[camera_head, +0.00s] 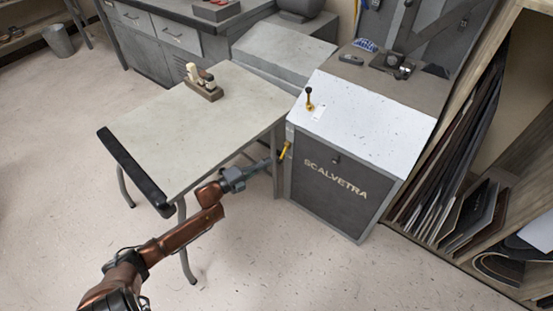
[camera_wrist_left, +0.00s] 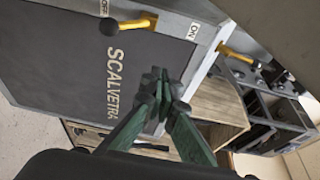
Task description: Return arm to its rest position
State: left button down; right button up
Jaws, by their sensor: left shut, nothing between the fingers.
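My left gripper (camera_head: 267,162) reaches in from the lower left to the left side of the grey SCALVETRA machine (camera_head: 330,185). Its green fingers (camera_wrist_left: 160,86) are shut and empty in the left wrist view. My right gripper is out of view.
A shelf (camera_head: 500,150) of dark sheets is at the right. The floor in front is clear.

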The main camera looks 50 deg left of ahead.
pick_arm(q)
jog(key=shift+s+a, duration=0.15)
jog(key=shift+s, duration=0.7)
